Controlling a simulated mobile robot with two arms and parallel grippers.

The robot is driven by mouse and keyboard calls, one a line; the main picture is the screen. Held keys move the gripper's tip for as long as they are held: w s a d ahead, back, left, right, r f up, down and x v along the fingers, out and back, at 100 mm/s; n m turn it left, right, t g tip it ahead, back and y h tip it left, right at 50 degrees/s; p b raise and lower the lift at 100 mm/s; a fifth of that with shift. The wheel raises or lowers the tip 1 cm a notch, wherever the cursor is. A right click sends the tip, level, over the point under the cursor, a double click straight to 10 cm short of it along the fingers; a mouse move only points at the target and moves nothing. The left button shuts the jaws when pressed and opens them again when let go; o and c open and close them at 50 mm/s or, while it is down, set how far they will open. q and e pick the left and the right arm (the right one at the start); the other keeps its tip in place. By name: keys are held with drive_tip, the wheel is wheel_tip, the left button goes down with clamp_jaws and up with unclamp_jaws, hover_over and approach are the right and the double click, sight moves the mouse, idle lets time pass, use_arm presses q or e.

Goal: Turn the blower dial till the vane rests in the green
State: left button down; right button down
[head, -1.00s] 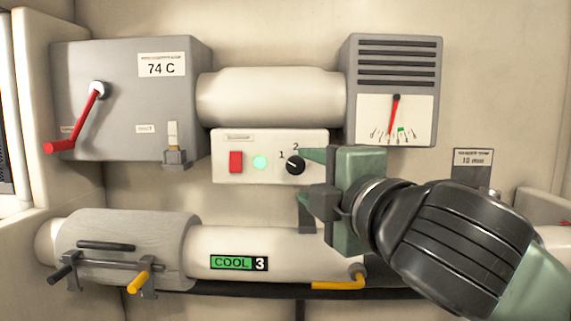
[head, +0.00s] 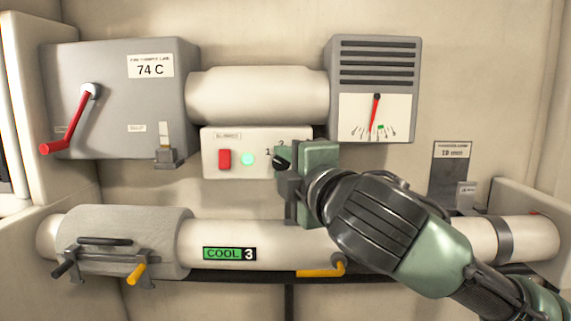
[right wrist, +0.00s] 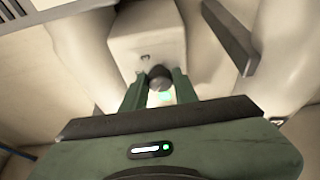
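The black blower dial (head: 280,163) sits on a white panel, its right side hidden by my right gripper (head: 284,156). In the right wrist view the dial (right wrist: 160,77) lies between the tips of the two green fingers (right wrist: 160,84). They are close on either side; whether they touch it I cannot tell. The gauge (head: 350,113) at upper right has a red vane (head: 375,112) pointing down, slightly left. Its tip lies just left of the green mark (head: 381,127). My left gripper is not in view.
The panel also has a red switch (head: 224,159) and a lit green lamp (head: 248,159). A grey box (head: 115,95) with a red lever (head: 67,130) is at left. A white pipe (head: 290,240) with a yellow handle (head: 325,271) runs below my right gripper.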

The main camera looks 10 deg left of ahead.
drive_tip(key=shift+f+m+b, duration=0.2)
drive_tip(key=shift+m+b, duration=0.2)
drive_tip(key=shift+b, duration=0.4)
drive_tip(key=m+t+b, duration=0.2)
drive_tip(key=m+b, duration=0.2)
drive_tip(key=b, duration=0.1)
drive_tip(key=m+t+b, duration=0.1)
drive_tip(key=m+b, duration=0.4)
drive_tip(key=shift+a+f+t, duration=0.15)
drive_tip(key=shift+f+t, duration=0.05)
drive_tip(key=shift+t, duration=0.2)
drive_tip(key=shift+s+r+m+t+h+b, duration=0.15)
drive_tip(key=shift+m+t+h+b, duration=0.45)
drive_tip(key=shift+m+b, duration=0.85)
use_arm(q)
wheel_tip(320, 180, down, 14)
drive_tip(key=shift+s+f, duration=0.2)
use_arm(e)
drive_tip(key=shift+r+m, duration=0.1)
drive_tip(key=shift+m, duration=0.25)
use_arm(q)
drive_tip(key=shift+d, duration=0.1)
use_arm(e)
drive_tip(key=shift+r, duration=0.15)
